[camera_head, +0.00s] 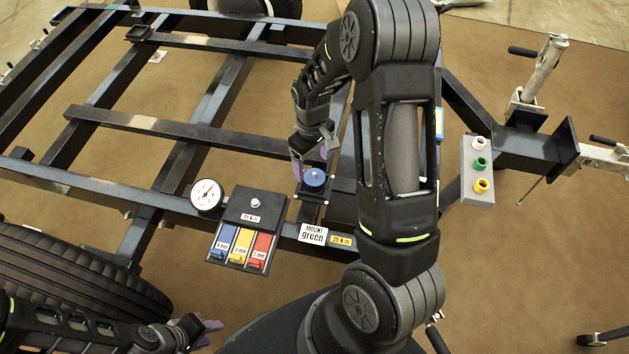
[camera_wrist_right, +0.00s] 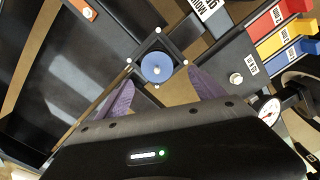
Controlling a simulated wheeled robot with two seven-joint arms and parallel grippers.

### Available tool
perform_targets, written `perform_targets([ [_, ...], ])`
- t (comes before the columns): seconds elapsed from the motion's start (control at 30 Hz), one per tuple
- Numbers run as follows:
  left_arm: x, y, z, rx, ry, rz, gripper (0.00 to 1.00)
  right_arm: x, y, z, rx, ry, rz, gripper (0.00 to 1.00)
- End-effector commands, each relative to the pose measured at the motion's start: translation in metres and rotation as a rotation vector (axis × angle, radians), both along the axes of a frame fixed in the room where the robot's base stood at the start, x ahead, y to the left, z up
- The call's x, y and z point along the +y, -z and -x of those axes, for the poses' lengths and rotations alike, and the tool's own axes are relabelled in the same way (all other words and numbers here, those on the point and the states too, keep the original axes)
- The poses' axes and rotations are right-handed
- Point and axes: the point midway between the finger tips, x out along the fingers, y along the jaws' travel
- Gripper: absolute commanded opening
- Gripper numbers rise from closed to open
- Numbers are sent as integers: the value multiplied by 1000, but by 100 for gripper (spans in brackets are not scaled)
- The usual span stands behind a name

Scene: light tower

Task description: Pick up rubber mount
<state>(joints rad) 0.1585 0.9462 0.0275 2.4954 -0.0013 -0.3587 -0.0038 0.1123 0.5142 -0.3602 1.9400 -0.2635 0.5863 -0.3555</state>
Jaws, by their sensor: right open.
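A round blue piece (camera_head: 314,178), which looks like a rubber mount, sits in a square dark bracket (camera_head: 304,196) on the frame. It also shows in the right wrist view (camera_wrist_right: 156,68), between and just beyond my fingertips. My right gripper (camera_head: 311,164) is open above and beside it, with purple fingers apart; the wrist view shows the gripper (camera_wrist_right: 161,86) empty. A grey block (camera_head: 477,188) at the right carries white, green (camera_head: 480,163) and yellow round pieces. My left gripper (camera_head: 212,327) is low at the left, away from these; its opening is unclear.
A label reading "MOUNT green" (camera_head: 313,233) is near the bracket. A dark box (camera_head: 253,210) with blue, yellow and red parts and a round gauge (camera_head: 207,194) stand left of it. Frame beams surround the bracket. A tyre (camera_head: 75,270) is at lower left.

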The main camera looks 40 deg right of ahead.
Motion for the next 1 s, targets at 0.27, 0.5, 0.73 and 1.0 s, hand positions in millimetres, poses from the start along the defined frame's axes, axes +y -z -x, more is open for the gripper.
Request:
perform_targets([
  [0.27,0,7,0,0,0,0,36,-4,24,2,3,2,-1,78],
  [0.5,0,12,0,0,-1,0,36,-6,52,2,1,1,0,78],
  [0.73,0,11,0,0,-1,0,36,-5,52,2,0,1,0,78],
  [1.0,0,11,0,0,-1,0,36,-5,52,2,0,1,0,78],
])
